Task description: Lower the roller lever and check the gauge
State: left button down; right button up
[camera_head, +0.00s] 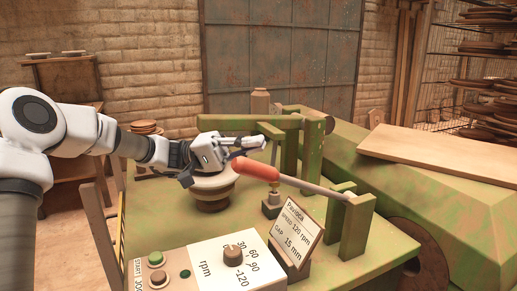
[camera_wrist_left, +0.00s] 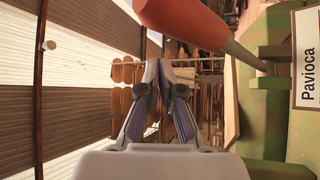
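The roller lever has a red handle (camera_head: 255,168) and a grey rod (camera_head: 315,187) running right to a green bracket (camera_head: 357,225); it slopes slightly up toward the handle. In the left wrist view the red handle (camera_wrist_left: 185,18) crosses the top, close to the camera. My left gripper (camera_head: 258,141) is just behind and above the handle in the head view, apart from it as far as I can tell. Its fingertips (camera_wrist_left: 159,66) are together with nothing between them. I cannot make out a gauge face. My right gripper is out of view.
A sign card (camera_head: 299,232) reads Pavioca, 120 rpm, 15 mm. A control panel (camera_head: 205,264) with an rpm knob (camera_head: 233,254) is in front. A round pedestal (camera_head: 212,199) stands under my gripper. A wooden board (camera_head: 445,158) lies on the green housing at right.

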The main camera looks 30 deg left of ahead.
pick_arm(q)
jog(key=w+a+f+b, duration=0.1)
jog(key=w+a+f, duration=0.1)
jog(key=a+f, duration=0.3)
jog(key=shift+w+a, duration=0.2)
jog(key=shift+a, duration=0.95)
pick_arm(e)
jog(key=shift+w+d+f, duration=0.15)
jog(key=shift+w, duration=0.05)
pick_arm(q)
jog(key=shift+f, duration=0.1)
